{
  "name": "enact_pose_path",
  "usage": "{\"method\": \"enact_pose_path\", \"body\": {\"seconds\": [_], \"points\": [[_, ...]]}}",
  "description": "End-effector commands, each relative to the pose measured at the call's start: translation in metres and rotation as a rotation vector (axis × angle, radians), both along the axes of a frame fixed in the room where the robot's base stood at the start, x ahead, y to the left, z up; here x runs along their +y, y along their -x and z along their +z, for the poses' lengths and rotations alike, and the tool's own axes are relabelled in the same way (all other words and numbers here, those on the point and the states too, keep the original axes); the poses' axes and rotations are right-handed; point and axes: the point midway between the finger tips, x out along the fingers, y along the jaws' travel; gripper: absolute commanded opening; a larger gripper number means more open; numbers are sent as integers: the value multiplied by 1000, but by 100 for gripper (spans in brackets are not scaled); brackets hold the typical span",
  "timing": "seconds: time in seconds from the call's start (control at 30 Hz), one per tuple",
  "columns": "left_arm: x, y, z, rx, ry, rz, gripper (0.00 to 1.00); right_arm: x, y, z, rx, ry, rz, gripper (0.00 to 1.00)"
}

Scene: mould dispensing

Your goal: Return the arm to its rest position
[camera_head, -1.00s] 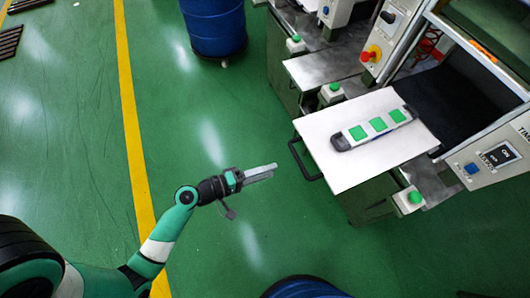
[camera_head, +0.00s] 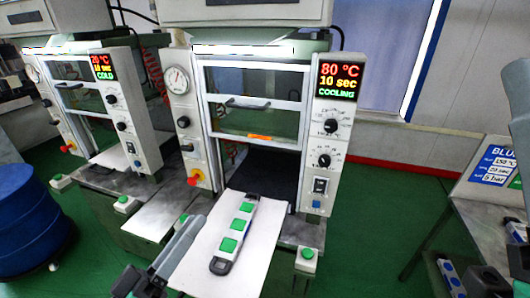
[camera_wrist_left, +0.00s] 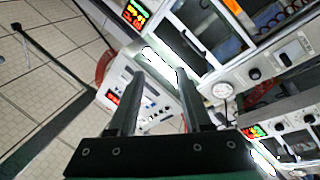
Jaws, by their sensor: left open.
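My left gripper (camera_head: 186,238) is low in the head view, just left of the white tray (camera_head: 205,270), with its fingers pointing up and right. In the left wrist view the two dark fingers (camera_wrist_left: 160,88) are apart with nothing between them. On the tray lies a long grey mould (camera_head: 236,236) with several green squares, seemingly apart from the gripper. My right gripper is not clearly seen.
The machine behind the tray has a display (camera_head: 338,81) reading 80 °C, 10 sec, COOLING. A second machine at left has a display (camera_head: 103,67) reading 20 °C, COLD. A blue drum (camera_head: 33,225) stands at far left. Green floor (camera_head: 375,225) is open to the right.

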Motion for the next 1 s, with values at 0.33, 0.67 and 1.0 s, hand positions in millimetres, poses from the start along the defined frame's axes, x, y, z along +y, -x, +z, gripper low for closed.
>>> {"method": "enact_pose_path", "body": {"seconds": [0.33,0.67,1.0], "points": [[6,83,242,-647,-333,493,49,0,0,0,0,0,0,50],[48,97,354,-667,-503,806,49,0,0,102,-1,0,0,50],[48,96,517,-665,-502,804,49,0,0,266,-1,0,0,50]]}}
